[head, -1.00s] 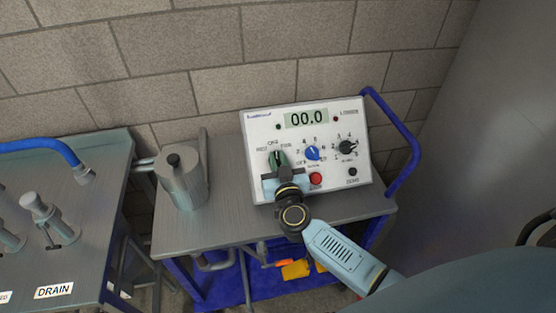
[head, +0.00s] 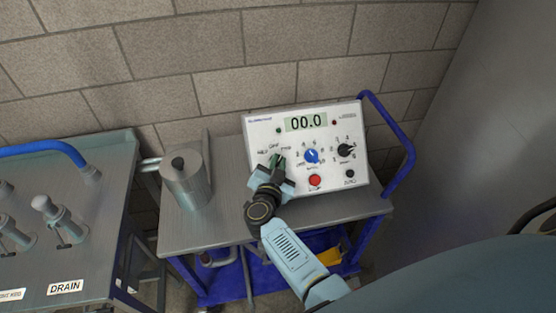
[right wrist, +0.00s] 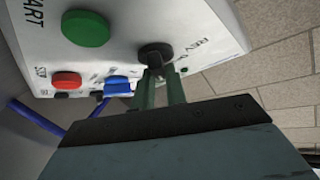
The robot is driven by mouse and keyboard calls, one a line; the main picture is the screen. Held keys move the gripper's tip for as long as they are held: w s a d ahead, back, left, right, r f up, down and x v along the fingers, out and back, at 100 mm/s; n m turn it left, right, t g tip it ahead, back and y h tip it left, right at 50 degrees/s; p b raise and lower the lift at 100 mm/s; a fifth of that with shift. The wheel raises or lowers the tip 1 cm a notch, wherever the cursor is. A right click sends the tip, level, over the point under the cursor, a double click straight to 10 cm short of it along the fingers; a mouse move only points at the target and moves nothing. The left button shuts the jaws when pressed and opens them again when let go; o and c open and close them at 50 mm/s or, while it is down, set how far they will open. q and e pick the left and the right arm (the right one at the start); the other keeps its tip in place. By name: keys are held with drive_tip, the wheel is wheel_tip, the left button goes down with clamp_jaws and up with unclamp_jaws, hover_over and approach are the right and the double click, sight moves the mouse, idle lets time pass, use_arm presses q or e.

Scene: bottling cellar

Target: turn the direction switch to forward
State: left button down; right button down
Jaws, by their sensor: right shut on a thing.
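The white control box (head: 325,173) stands on the grey cart top, with a display reading 00.0. The direction switch is at its left, under the labels REV, OFF and FWD. My right gripper (head: 276,162) is shut on the switch and mostly hides it in the head view. In the right wrist view the dark switch (right wrist: 155,52) shows between the green fingers (right wrist: 160,92), with REV beside it. I cannot read where its pointer stands. My left gripper is not in view.
A blue knob (head: 311,156), a black knob (head: 346,150) and a red button (head: 315,180) sit to the right on the panel. A green START button (right wrist: 86,28) is close to the switch. A metal jug (head: 186,182) stands left of the box. A blue handle rail (head: 408,150) is at right.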

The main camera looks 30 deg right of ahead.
drive_tip(key=shift+a+m+g+h, duration=0.1)
drive_tip(key=shift+m+g+h, duration=0.4)
drive_tip(key=shift+m, duration=0.6)
drive_tip(key=shift+g, duration=0.3)
drive_tip(key=c, duration=1.4)
unclamp_jaws()
drive_tip(key=shift+c, duration=0.2)
drive_tip(key=p+v, duration=0.3)
drive_tip(key=v, duration=0.4)
drive_tip(key=shift+s+p, duration=0.25)
drive_tip(key=shift+p, duration=0.15)
drive_tip(key=shift+w, duration=0.1)
